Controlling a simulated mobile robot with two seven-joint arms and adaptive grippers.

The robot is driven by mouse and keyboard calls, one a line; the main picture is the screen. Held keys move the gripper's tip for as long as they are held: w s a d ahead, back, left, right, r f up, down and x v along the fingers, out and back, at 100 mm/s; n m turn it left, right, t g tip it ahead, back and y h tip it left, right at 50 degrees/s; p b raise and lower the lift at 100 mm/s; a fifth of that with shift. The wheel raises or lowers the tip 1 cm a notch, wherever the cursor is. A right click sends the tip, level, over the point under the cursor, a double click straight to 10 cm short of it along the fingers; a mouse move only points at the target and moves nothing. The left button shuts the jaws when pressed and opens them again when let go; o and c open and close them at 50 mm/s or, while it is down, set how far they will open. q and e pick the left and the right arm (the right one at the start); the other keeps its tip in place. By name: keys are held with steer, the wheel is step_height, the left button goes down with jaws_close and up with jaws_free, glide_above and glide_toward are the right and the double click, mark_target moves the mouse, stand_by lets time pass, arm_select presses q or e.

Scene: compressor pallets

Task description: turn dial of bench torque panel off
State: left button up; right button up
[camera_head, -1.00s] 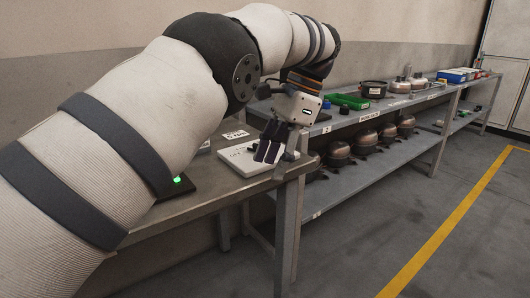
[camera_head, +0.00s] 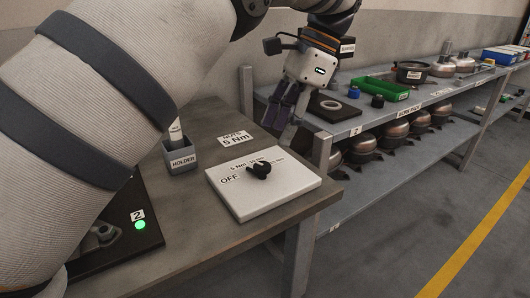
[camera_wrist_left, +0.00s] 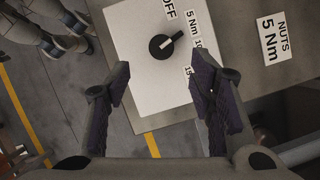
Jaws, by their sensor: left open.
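The bench torque panel (camera_head: 240,203) is a flat white plate lying near the end of the grey workbench. Its black dial (camera_head: 260,171) stands up from the plate, with OFF and Nm labels beside it. In the left wrist view the dial (camera_wrist_left: 160,47) has a white pointer line aimed towards the 5 Nm label, away from OFF. My left gripper (camera_head: 278,125) is open and empty, beyond the panel and apart from the dial. In the left wrist view the dial appears ahead of the gap between its fingers (camera_wrist_left: 162,85). My right gripper is not in view.
A grey holder (camera_head: 180,157) and a NUTS 5 Nm label (camera_head: 238,139) are on the bench (camera_head: 190,240). A dark plate with a green light (camera_head: 140,225) is at the lower left. A shelf rack (camera_head: 385,124) with a green tray (camera_head: 380,89) and compressors stands to the right.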

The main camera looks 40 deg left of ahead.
mark_target(263, 165)
arm_select(q)
steer(key=p+x, duration=0.1)
steer(key=x, duration=0.6)
steer(key=shift+a+f, duration=0.1)
steer(key=shift+f, duration=0.25)
steer(key=c, duration=1.1)
